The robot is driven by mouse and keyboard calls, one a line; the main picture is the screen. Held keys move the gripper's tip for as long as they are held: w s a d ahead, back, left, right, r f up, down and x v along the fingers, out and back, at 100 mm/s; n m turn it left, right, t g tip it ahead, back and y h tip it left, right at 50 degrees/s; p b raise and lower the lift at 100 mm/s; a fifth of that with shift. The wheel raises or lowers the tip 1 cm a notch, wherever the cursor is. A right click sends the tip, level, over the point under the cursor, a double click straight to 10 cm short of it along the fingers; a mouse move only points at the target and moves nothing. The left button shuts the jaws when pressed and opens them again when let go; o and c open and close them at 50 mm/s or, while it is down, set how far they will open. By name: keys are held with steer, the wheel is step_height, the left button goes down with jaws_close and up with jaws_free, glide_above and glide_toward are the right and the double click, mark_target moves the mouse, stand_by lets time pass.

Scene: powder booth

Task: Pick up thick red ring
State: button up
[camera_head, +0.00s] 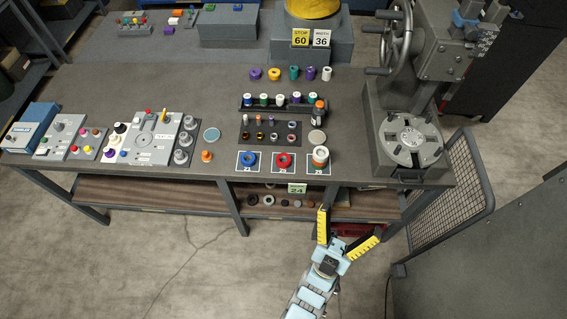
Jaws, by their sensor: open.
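A thick red ring (284,160) lies on the middle one of the numbered cards near the front edge of the grey workbench (215,75). A blue ring (249,159) lies on the card to its left, and a white and orange piece (320,155) stands on the card to its right. My gripper (350,225) has yellow-marked fingers spread wide apart. It is open and empty, in front of the bench's front edge, below and to the right of the red ring in the picture.
Racks of small coloured parts (282,101) stand behind the cards. A grey press (408,140) stands at the bench's right end, with a mesh guard (440,205) beside it. Control panels (150,135) fill the left side.

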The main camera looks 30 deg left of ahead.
steer(key=w+a+f+n+g+y+b, duration=0.25)
steer(key=w+a+f+g+b, duration=0.2)
steer(key=w+a+f, duration=0.35)
steer(key=n+g+b, duration=0.2)
steer(key=g+b, duration=0.6)
steer(key=g, duration=0.6)
glide_toward(284, 157)
steer(key=shift+w+a+f+t+y, duration=0.15)
steer(key=shift+w+f, duration=0.1)
steer(key=shift+w, duration=0.15)
steer(key=shift+w+a+f+y, duration=0.1)
steer(key=shift+w+f+y, duration=0.1)
steer(key=shift+w, duration=0.2)
steer(key=shift+w+a+f+t+y, duration=0.15)
steer(key=shift+w+f, duration=0.1)
steer(key=shift+w, duration=0.15)
steer(key=shift+p+x, duration=0.55)
steer(key=shift+x, duration=2)
steer(key=shift+s+f, duration=0.1)
steer(key=shift+f, duration=0.05)
steer(key=shift+c, duration=0.2)
